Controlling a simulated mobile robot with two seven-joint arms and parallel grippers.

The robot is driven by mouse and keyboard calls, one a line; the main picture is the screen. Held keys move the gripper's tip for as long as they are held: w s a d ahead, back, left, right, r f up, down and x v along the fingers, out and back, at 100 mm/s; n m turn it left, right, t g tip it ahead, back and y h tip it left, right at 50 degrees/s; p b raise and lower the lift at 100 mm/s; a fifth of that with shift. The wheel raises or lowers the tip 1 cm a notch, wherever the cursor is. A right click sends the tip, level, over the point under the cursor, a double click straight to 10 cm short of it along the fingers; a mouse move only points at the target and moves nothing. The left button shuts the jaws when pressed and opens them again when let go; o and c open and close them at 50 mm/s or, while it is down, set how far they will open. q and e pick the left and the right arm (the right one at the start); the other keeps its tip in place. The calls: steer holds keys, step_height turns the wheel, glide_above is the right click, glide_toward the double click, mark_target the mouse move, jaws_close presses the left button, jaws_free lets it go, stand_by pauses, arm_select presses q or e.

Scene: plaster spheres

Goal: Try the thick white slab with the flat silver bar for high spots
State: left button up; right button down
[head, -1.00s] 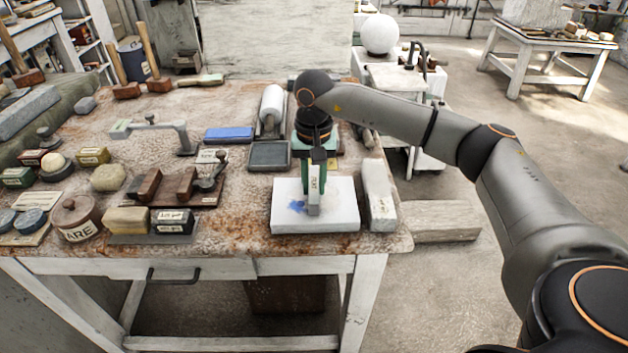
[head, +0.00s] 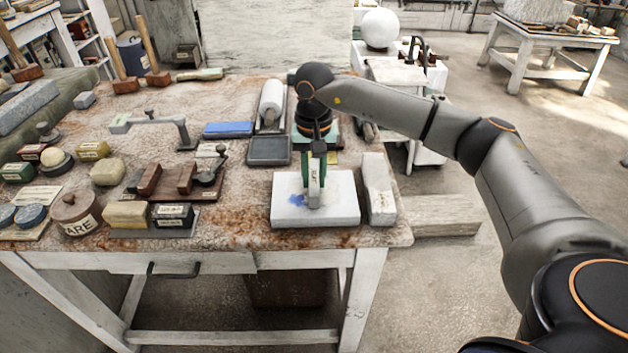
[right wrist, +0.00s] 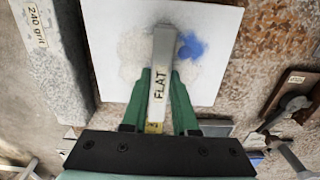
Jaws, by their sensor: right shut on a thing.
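The thick white slab (head: 338,212) lies flat near the front right of the worktable, with a blue smear and a greyish patch on its top. It also shows in the right wrist view (right wrist: 110,25). My right gripper (head: 315,184) is over the slab and shut on the flat silver bar (right wrist: 162,75), which is labelled FLAT. The bar reaches over the slab's top beside the blue smear. I cannot tell whether its underside touches the slab. In the head view the gripper hides much of the bar (head: 314,197). My left gripper is not in view.
A pale block (head: 378,190) marked 240 grit stands close to the slab's right. A dark tray (head: 268,151), a blue block (head: 229,130) and a white roller (head: 272,100) lie behind. Blocks and a lidded pot (head: 76,213) fill the left. Bare table lies just left of the slab.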

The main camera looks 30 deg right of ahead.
steer(key=shift+w+d, duration=0.6)
steer(key=shift+w, duration=0.3)
steer(key=shift+s+a, duration=0.5)
steer(key=shift+s, duration=0.3)
steer(key=shift+s+a+p, duration=0.3)
steer(key=shift+s+a, duration=0.35)
steer(key=shift+s, duration=0.35)
steer(key=shift+w+d+b, duration=0.2)
steer(key=shift+w+d, duration=0.4)
steer(key=shift+w, duration=0.35)
steer(key=shift+w+d+b, duration=0.15)
steer(key=shift+w+d, duration=0.45)
steer(key=shift+w, duration=0.3)
steer(key=shift+s+a+r+p, duration=0.35)
steer(key=shift+s+r+p, duration=0.2)
steer(key=shift+r+p, duration=0.05)
steer(key=shift+s+a+r, duration=0.2)
steer(key=shift+s+a, duration=0.05)
steer(key=shift+s, duration=0.15)
